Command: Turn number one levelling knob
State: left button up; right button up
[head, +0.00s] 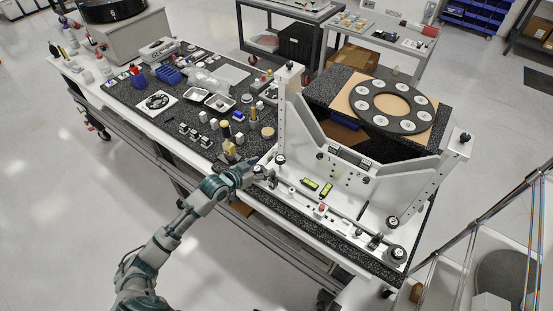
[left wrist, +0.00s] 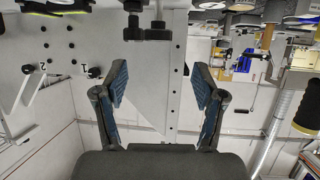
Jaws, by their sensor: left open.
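My left gripper (head: 250,173) is at the front left corner of the white mirror fixture (head: 345,180). In the left wrist view, the left gripper (left wrist: 160,82) is open, with nothing between its blue-padded fingers. Beyond the fingers, black knobs (left wrist: 133,30) hang near the top. A smaller black knob (left wrist: 95,72) has a mark like 1 beside it; another (left wrist: 27,69) has a mark like 2. In the head view, a round black knob (head: 281,159) is just right of the gripper, apparently apart from it. I cannot tell which is the number one levelling knob. My right gripper is not in view.
A dark ring with numbered white discs (head: 394,105) lies behind the fixture. The black speckled bench top (head: 130,95) left of it holds trays, bottles and small parts. More black knobs (head: 397,254) stand at the fixture's right end. Open floor lies in front.

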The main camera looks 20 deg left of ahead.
aim_at(278, 159)
pick_arm(q)
jog(key=x, duration=0.9)
jog(key=shift+d, duration=0.2)
jog(key=shift+c, duration=0.2)
jog(key=shift+r, duration=0.1)
jog(key=c, duration=1.1)
jog(key=m+h+b, duration=0.1)
jog(key=b, duration=0.1)
jog(key=g+h+b, duration=0.1)
jog(key=b, duration=0.2)
jog(key=m+b, duration=0.1)
jog(key=b, duration=0.2)
jog(key=shift+w+a+f+m+g+h, duration=0.1)
jog(key=shift+a+f+m+g+h, duration=0.2)
jog(key=shift+h, duration=0.1)
jog(key=shift+r+b, duration=0.3)
jog(key=shift+b, duration=0.1)
